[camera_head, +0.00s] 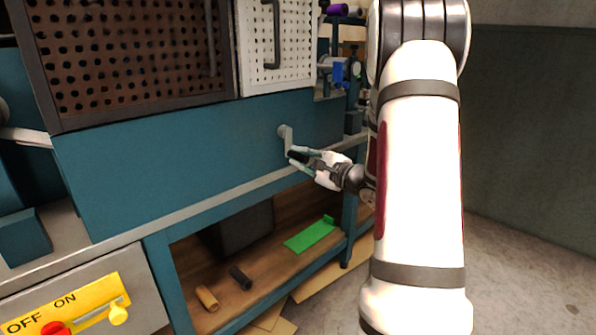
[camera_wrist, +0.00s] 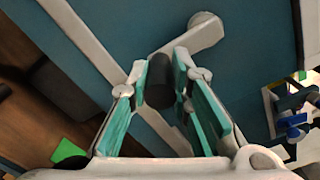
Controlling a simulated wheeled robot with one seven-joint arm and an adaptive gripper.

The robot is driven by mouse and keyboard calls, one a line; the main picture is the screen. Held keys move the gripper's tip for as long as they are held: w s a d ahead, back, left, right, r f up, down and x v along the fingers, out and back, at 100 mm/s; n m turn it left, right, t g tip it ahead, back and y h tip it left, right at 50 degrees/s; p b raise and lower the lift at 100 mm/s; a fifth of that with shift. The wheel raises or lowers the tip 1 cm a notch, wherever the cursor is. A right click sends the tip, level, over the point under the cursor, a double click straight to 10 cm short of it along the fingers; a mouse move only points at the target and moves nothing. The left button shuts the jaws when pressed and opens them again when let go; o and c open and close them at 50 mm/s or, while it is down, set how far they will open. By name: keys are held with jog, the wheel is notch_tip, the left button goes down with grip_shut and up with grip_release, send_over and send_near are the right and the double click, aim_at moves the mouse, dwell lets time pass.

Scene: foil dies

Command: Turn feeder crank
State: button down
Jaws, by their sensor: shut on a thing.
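The feeder crank is a pale grey arm (camera_head: 287,138) on the front of the blue-green machine panel (camera_head: 190,155), with a dark round handle (camera_head: 297,156) at its lower end. In the wrist view the crank arm (camera_wrist: 205,35) runs from a round hub at the top down to the black handle (camera_wrist: 160,82). My gripper (camera_head: 299,155) is shut on the black handle. In the wrist view its teal finger pads (camera_wrist: 162,85) stand on either side of the handle. Part of the handle is hidden between the fingers.
A grey rail (camera_head: 215,193) runs below the crank. The shelf underneath holds a green piece (camera_head: 310,235), a tan roll (camera_head: 207,298) and a dark roll (camera_head: 240,277). A yellow ON/OFF switch plate (camera_head: 90,300) is at lower left. Open floor (camera_head: 520,250) lies at right.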

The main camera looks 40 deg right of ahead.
jog(key=shift+d+n+b, duration=0.25)
jog(key=shift+n+b, duration=0.15)
jog(key=shift+b, duration=0.1)
jog(key=shift+r, duration=0.1)
jog(key=c, duration=1.4)
grip_release()
jog(key=shift+c, duration=0.2)
jog(key=s, duration=1.2)
jog(key=shift+d, duration=0.2)
